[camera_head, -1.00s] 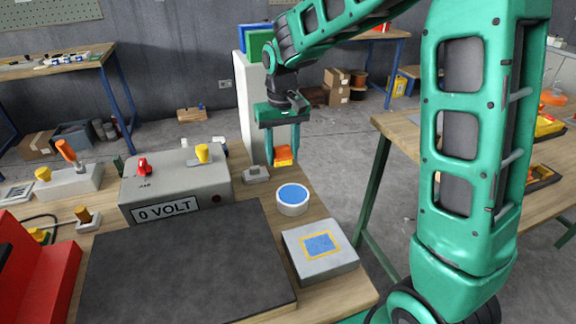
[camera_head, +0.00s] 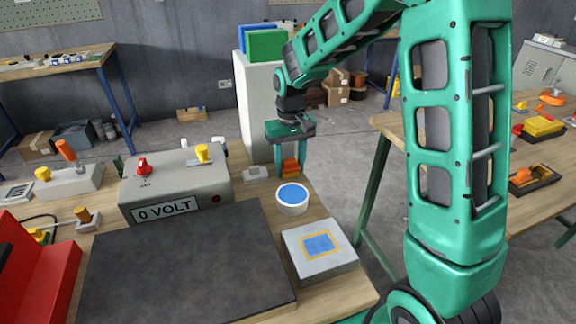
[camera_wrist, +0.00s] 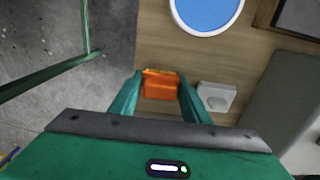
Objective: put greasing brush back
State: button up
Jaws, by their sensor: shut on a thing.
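My gripper (camera_head: 290,176) is shut on an orange block-like piece (camera_head: 290,166), seemingly the greasing brush's handle, near the table's back right edge. In the wrist view the orange piece (camera_wrist: 160,88) sits between the two green fingers (camera_wrist: 160,76); any bristles below it are hidden. A round white pot with a blue top (camera_head: 292,199) stands just in front of the gripper, and shows at the top of the wrist view (camera_wrist: 207,12). A small light grey block (camera_head: 255,174) lies to the left of the gripper, apart from it. I cannot tell the held piece's height above the table.
A grey box marked "0 VOLT" (camera_head: 176,181) stands left, behind a dark plate (camera_head: 185,265). A grey block with a blue square (camera_head: 319,249) is at the front right. A white cabinet (camera_head: 257,110) rises behind the gripper. Open floor lies right of the table edge.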

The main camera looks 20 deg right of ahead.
aim_at(290, 161)
jog(key=o, duration=1)
notch_tip(290, 161, up, 12)
jog(key=shift+r, duration=0.1)
jog(key=s+d+r+m, duration=0.1)
jog(key=s+d+m, duration=0.1)
jog(key=s+d, duration=0.6)
jog(key=s+d+f+m, duration=0.1)
jog(key=s+d, duration=0.2)
jog(key=s, duration=0.5)
jog(key=s+d+f+m, duration=0.2)
jog(key=s+d, duration=0.1)
jog(key=s, duration=0.6)
jog(key=s+d+f+m, duration=0.1)
jog(key=s+d, duration=0.2)
jog(key=s, duration=0.5)
jog(key=shift+s+d+f, duration=0.1)
jog(key=shift+s+f, duration=0.05)
jog(key=shift+f, duration=0.1)
